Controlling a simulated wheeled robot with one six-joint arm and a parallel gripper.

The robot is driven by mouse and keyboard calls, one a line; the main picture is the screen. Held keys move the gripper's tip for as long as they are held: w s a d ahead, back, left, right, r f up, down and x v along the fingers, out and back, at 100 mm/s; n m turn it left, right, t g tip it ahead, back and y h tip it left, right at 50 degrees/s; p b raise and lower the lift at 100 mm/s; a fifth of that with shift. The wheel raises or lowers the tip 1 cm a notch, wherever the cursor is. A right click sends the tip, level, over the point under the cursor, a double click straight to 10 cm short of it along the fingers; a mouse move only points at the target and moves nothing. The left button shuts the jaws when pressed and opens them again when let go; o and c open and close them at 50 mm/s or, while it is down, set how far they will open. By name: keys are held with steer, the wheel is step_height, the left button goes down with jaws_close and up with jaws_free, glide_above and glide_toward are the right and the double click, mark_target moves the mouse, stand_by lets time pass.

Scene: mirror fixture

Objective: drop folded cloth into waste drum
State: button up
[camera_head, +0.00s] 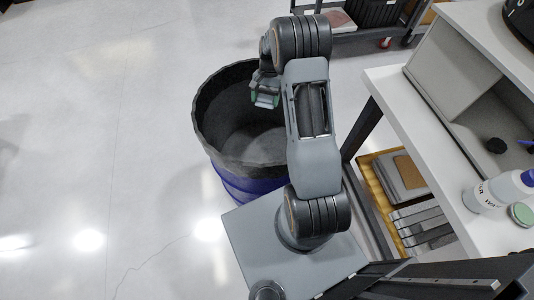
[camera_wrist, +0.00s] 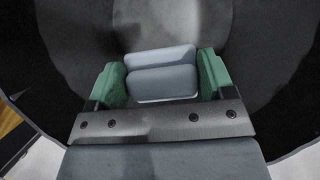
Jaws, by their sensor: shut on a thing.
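The waste drum (camera_head: 246,150) is an open-topped container with a dark grey inside and a blue outer wall, standing on the floor. My gripper (camera_head: 265,98) is over the drum's mouth, toward its far side, pointing down. In the wrist view my gripper (camera_wrist: 162,82) has green finger pads shut on the folded cloth (camera_wrist: 160,55), a pale blue-grey bundle with a fold across its middle. The drum's dark interior (camera_wrist: 70,50) surrounds the cloth in that view. In the head view I cannot make the cloth out clearly.
A white workbench (camera_head: 455,180) stands to the right, with a white bottle (camera_head: 492,192) and a green-lidded jar (camera_head: 521,214) on it. A yellow crate (camera_head: 376,190) sits below it. A dark cart (camera_head: 375,27) is at the back. The left floor is clear.

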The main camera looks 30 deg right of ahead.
steer(key=o, duration=0.9)
steer(key=v, duration=1.3)
steer(key=shift+d+r, duration=0.1)
steer(key=shift+r, duration=0.25)
